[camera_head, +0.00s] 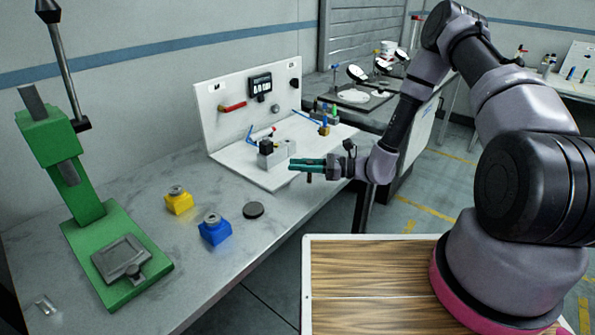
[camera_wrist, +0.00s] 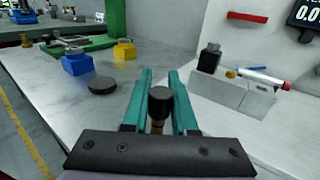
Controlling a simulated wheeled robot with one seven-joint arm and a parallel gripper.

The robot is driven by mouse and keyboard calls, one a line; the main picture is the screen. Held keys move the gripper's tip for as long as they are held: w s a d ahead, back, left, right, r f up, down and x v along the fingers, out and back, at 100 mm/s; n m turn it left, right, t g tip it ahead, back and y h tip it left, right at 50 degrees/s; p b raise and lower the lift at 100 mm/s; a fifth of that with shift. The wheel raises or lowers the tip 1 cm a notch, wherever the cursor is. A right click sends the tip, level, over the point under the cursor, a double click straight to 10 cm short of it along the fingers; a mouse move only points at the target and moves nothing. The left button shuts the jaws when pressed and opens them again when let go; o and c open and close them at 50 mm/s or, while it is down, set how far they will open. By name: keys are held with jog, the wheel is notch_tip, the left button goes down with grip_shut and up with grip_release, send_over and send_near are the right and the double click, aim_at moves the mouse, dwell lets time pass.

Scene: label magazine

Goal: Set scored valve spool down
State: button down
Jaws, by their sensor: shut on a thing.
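My gripper (camera_head: 305,165) has teal fingers and is above the white board, near its front right edge, in the head view. In the wrist view my gripper (camera_wrist: 160,98) is shut on a small upright piece with a dark round head and a brownish stem, which looks like the valve spool (camera_wrist: 160,103). Its lower end shows dark below the fingers in the head view (camera_head: 309,178). Any scoring is too small to see. The spool appears clear of the surface.
A grey block (camera_head: 274,153) with a black piece stands on the white board (camera_head: 262,176). A black disc (camera_head: 253,210), a blue block (camera_head: 214,231), a yellow block (camera_head: 178,203) and a green press (camera_head: 88,215) are on the bench. Bare bench lies between disc and board.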

jog(key=shift+f, duration=1)
jog(key=c, duration=0.7)
grip_release()
jog(key=shift+f, duration=0.15)
